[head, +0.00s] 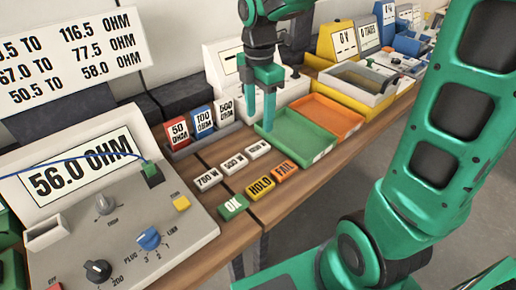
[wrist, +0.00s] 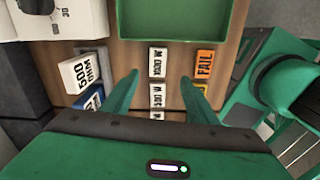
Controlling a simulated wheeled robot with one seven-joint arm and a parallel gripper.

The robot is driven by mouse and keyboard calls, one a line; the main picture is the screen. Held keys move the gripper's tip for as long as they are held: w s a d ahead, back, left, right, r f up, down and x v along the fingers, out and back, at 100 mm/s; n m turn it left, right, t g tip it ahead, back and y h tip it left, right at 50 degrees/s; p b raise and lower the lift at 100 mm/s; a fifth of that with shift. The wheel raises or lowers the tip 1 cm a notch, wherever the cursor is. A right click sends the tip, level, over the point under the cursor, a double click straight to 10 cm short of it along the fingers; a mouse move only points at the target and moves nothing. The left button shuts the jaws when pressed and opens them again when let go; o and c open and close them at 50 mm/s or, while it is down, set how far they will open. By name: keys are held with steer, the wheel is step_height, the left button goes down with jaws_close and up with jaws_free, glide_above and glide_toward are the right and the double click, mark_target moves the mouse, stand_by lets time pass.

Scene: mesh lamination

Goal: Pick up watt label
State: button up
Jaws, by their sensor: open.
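Three small white watt labels lie in a row on the wooden bench in the head view: one reading 750 W (head: 208,179), a middle one that looks like 500 W (head: 233,163), and a far one (head: 258,149) too small to read surely there. In the wrist view the far label (wrist: 158,62) looks like 1000 W, upside down, with the middle label (wrist: 157,95) below it and the third partly hidden by my gripper body. My gripper (head: 264,112) points down, open and empty, above the bench by the green tray. Its fingers (wrist: 160,77) flank the label row in the wrist view, apart from the labels.
A green tray (head: 304,150) and an orange tray (head: 350,123) lie beyond the labels. OK (head: 233,207), HOLD (head: 260,188) and FAIL (head: 285,171) tiles lie alongside. A grey meter console (head: 130,225) fills the left.

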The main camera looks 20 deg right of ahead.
mark_target(256, 148)
steer(key=shift+n, duration=0.5)
steer(key=f, duration=1.1)
steer(key=shift+w+a, duration=0.3)
steer(key=shift+c, duration=0.7)
steer(key=c, duration=1)
